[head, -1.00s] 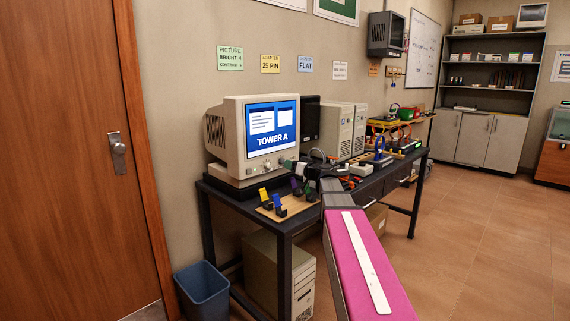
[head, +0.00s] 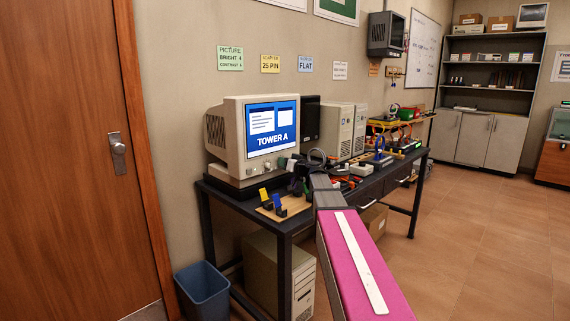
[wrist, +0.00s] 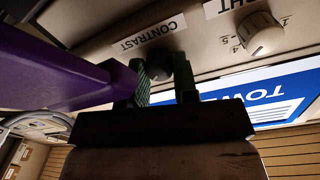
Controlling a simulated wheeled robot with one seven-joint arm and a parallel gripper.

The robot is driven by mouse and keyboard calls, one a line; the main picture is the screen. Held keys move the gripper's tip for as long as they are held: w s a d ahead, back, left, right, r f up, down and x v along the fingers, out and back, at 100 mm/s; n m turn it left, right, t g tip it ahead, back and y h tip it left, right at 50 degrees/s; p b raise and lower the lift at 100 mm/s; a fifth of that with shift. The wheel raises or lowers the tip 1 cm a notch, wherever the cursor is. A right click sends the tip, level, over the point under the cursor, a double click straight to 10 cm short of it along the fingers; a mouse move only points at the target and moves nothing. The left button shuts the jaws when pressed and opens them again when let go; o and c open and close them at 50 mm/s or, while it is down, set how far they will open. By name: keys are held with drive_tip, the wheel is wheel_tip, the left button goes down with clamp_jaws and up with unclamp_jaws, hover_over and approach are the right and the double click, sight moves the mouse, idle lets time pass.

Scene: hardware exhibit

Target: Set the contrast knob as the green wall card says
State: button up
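The green wall card (head: 230,58) is headed PICTURE, with BRIGHT and CONTRAST lines; its digits are too small to read surely. The beige monitor (head: 232,140) shows TOWER A on its screen. In the wrist view, upside down, the contrast knob (wrist: 158,64) is dark in shadow below its CONTRAST label (wrist: 148,33). My gripper (wrist: 164,82) is at the knob, its two green-grey fingers apart on either side; I cannot tell whether they touch it. The knob's pointer and scale are hidden. In the head view my gripper is by the monitor's lower front edge.
The cream brightness knob (wrist: 262,35), with numbers, is beside the contrast knob. A purple object (wrist: 60,72) crosses close at left in the wrist view. A board with yellow and blue pieces (head: 290,208) lies before the monitor on the dark table (head: 250,209).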

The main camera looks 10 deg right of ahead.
drive_tip(key=m, duration=0.5)
idle(0.3)
drive_tip(key=shift+d, duration=0.1)
drive_tip(key=o, duration=0.9)
drive_tip(key=shift+s, duration=0.1)
drive_tip(key=v, duration=1)
drive_tip(key=shift+s+d, duration=0.2)
